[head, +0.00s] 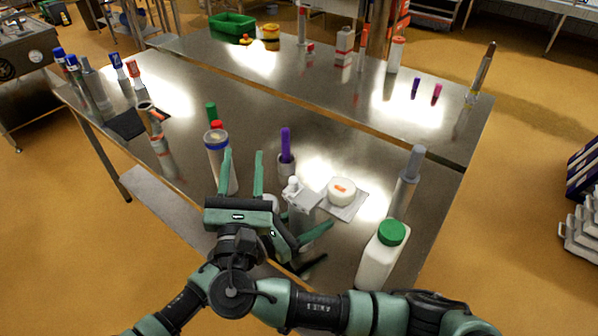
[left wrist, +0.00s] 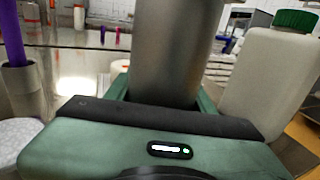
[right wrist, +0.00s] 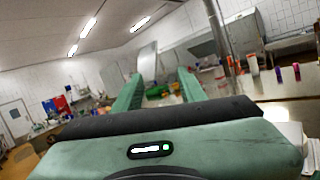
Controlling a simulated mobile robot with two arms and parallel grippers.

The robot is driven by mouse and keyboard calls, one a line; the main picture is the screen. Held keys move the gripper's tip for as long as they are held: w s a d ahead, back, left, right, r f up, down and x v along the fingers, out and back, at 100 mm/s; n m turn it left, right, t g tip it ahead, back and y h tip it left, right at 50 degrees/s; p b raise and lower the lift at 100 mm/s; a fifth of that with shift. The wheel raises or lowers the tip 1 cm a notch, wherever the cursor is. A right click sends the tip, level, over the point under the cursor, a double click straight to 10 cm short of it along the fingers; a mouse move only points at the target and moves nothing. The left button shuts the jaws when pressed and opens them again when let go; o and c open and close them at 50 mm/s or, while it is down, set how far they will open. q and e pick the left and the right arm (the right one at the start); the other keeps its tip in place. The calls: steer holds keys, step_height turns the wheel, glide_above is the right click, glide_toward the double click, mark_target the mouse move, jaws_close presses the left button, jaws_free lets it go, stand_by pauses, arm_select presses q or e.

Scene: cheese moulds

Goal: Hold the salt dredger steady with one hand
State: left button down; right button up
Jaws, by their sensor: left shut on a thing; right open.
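A grey cylindrical vessel, which I take for the salt dredger (head: 302,203), stands near the front edge of the steel table. It fills the middle of the left wrist view (left wrist: 172,50). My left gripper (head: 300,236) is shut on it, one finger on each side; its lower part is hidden. My right gripper (head: 241,160) is to the left in the head view, open and empty, fingers pointing away over the table. It also shows open in the right wrist view (right wrist: 160,85).
A white jug with green cap (head: 382,255) stands close right of the dredger. A white cheese (head: 341,190) lies on a small tray (head: 352,209) behind it. A cup with a purple marker (head: 286,165) and a blue-ringed bottle (head: 216,150) stand nearby.

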mark_target(294, 184)
steer(key=s+d+f+m+g+h, duration=0.2)
steer(key=s+d+f+g+h, duration=0.2)
steer(key=s+d+f+h, duration=0.25)
steer(key=f+x, duration=0.1)
steer(key=x, duration=1.2)
steer(key=shift+f, duration=0.25)
steer(key=shift+a+h, duration=0.1)
steer(key=shift+h, duration=0.15)
jaws_close()
stand_by(0.3)
